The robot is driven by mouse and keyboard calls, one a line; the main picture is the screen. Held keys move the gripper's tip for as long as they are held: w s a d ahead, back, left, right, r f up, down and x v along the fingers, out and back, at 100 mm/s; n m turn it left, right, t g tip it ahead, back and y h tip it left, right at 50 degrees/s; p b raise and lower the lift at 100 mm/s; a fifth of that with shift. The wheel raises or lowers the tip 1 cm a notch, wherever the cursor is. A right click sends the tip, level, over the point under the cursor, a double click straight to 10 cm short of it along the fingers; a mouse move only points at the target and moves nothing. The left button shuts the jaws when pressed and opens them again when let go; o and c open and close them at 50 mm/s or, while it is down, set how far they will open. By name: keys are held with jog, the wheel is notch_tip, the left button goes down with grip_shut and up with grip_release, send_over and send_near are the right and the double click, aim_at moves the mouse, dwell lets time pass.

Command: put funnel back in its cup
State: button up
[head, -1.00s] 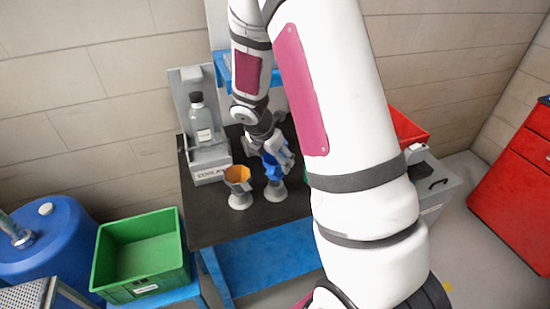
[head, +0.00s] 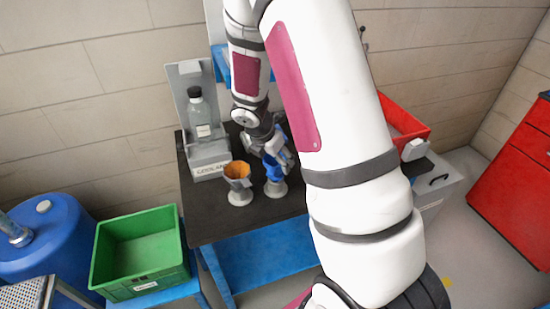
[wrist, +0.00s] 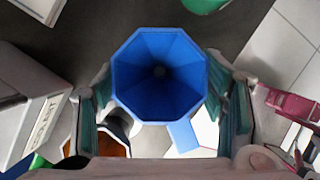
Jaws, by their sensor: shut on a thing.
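The blue eight-sided funnel (wrist: 160,75) is between the two fingers of my gripper (wrist: 164,112), its wide mouth facing the wrist camera. In the head view my gripper (head: 275,155) is shut on the funnel (head: 273,172), partly covering it. A grey cup (head: 275,188) stands on the dark table directly below the funnel. The spout's lower end meets the cup's top in the picture; I cannot tell how deep it sits. The wrist view hides this cup behind the funnel.
An orange funnel in a second grey cup (head: 240,197) stands close on the left. Behind it is a grey coolant stand (head: 210,170) with a bottle (head: 201,118). A green crate (head: 140,285) is left of the table (head: 215,226); a red bin (head: 405,122) is at right.

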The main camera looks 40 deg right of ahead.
jog(key=shift+f, duration=0.15)
jog(key=shift+f, duration=0.35)
jog(key=shift+f, duration=0.4)
dwell(0.8)
jog(key=o, duration=1.3)
jog(key=shift+r, duration=0.1)
